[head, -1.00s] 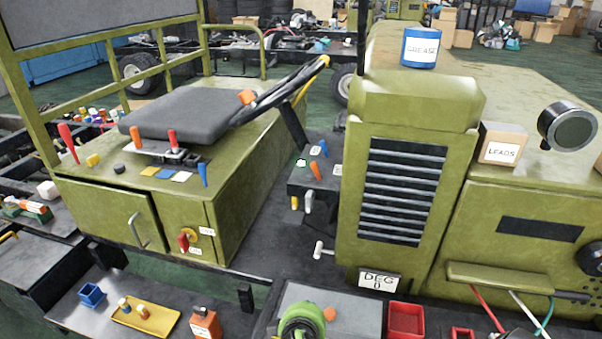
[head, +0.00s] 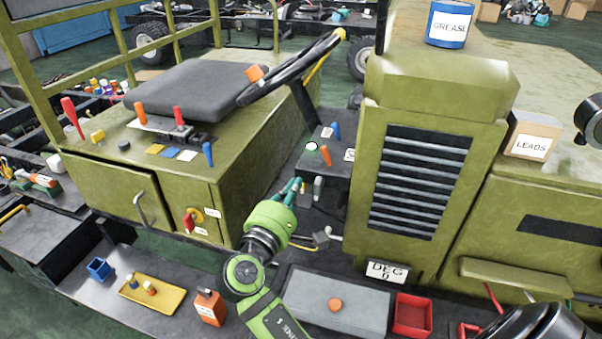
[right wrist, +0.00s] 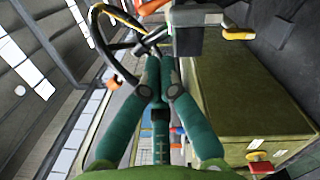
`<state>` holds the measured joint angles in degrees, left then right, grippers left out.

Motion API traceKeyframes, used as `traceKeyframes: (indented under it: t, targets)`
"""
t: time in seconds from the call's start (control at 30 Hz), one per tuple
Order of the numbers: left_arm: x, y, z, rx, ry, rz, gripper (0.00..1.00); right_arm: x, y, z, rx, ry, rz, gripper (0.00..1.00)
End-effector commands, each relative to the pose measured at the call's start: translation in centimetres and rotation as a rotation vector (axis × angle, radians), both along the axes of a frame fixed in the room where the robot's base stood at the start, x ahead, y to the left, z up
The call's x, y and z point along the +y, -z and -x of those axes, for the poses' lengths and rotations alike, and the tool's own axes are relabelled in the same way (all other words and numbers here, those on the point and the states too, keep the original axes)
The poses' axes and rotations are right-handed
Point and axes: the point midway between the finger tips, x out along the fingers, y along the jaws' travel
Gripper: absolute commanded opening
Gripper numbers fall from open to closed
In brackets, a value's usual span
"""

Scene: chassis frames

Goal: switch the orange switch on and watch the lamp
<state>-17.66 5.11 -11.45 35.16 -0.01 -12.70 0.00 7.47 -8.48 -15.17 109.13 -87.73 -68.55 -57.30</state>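The orange switch (head: 326,155) is a short lever on a small dark panel (head: 318,170) beside the radiator grille. It leans up and to the left. A round white lamp (head: 311,146) with a dark rim sits to its left; I cannot tell if it is lit. My right gripper (head: 296,185) is green with teal fingers, just below and left of the panel, apart from the orange switch. Its fingers (right wrist: 160,66) come together in the right wrist view, with nothing seen between them.
A blue switch (head: 336,130) stands behind the orange one. A grey lever (head: 318,187) hangs at the panel's front, close to my right fingers. The steering wheel (head: 290,72) is above left, and the grille (head: 412,182) is at right.

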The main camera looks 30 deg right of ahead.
Motion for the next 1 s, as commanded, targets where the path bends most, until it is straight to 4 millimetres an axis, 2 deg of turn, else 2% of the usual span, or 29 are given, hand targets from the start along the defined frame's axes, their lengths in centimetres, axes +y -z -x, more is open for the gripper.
traceKeyframes:
  t: [0.3,0.5,0.7,1.0]
  targets:
    - [-0.4,-3.1,-0.7,-0.011,-0.003,0.006,0.49,-4.7,-0.8,-3.4,0.001,0.002,0.004,0.0]
    - [-1.1,-4.0,-1.3,-0.021,-0.006,0.015,0.49,-6.7,-0.6,-4.9,0.002,0.001,0.001,0.0]
    - [-1.2,-4.2,-1.3,-0.022,-0.006,0.017,0.49,-7.4,-0.4,-5.3,0.001,0.0,-0.002,0.0]
    - [-1.0,-4.0,-1.2,-0.02,-0.004,0.014,0.49,-7.4,-0.3,-5.3,-0.001,0.001,-0.003,0.0]
